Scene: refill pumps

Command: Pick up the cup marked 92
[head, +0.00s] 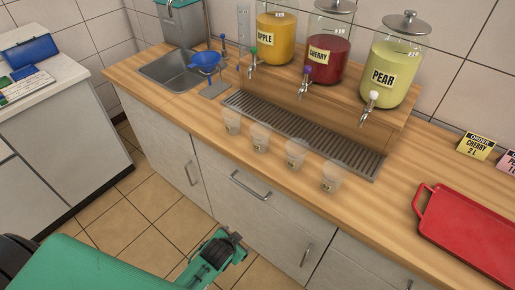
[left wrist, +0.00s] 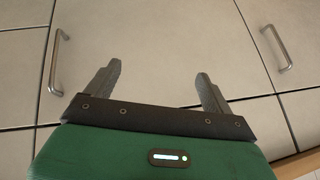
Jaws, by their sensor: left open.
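Several clear plastic cups stand in a row along the front of the wooden counter: a leftmost cup (head: 232,122), a second cup (head: 261,137), a third cup (head: 296,153) and a rightmost cup (head: 331,177). Their small labels are too small to read, so I cannot tell which is marked 92. My left gripper (head: 232,238) is low in front of the cabinet doors, below the counter edge and apart from the cups. In the left wrist view the left gripper (left wrist: 159,70) is open and empty, facing the cabinet fronts. My right gripper is not in view.
A drip grate (head: 300,128) lies behind the cups, below the apple (head: 275,38), cherry (head: 327,58) and pear (head: 388,75) dispensers. A red tray (head: 470,235) lies at right. A sink (head: 180,70) and blue funnel (head: 205,61) are at left.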

